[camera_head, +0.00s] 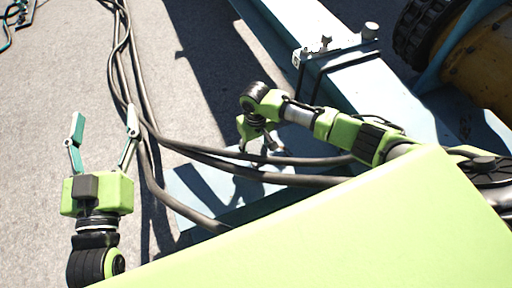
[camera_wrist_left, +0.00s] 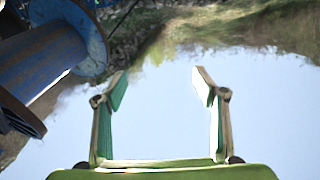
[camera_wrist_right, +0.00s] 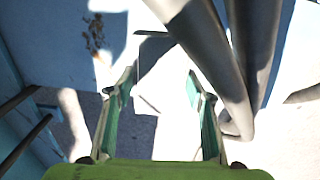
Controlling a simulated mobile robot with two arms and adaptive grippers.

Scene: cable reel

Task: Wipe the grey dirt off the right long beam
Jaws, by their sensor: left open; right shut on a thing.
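A long pale blue beam (camera_head: 275,25) runs from the top middle down to the right in the head view; I cannot tell any grey dirt on it. My right gripper (camera_head: 268,146) points down left of this beam, near the thick cables. In the right wrist view its fingers (camera_wrist_right: 160,88) stand apart around a pale thing (camera_wrist_right: 153,62) that I cannot make out clearly. A blue surface (camera_wrist_right: 60,40) there carries a brownish dark stain (camera_wrist_right: 95,35). My left gripper (camera_head: 103,140) is open and empty over the ground at the left; its fingers also show in the left wrist view (camera_wrist_left: 160,85).
Thick grey cables (camera_head: 215,152) run across the ground and under my right arm. A lower blue plate (camera_head: 195,190) lies beneath them. Small fittings (camera_head: 325,45) and black straps sit on the beam. A yellow-brown drum (camera_head: 485,55) stands at the right. Ground at the left is mostly free.

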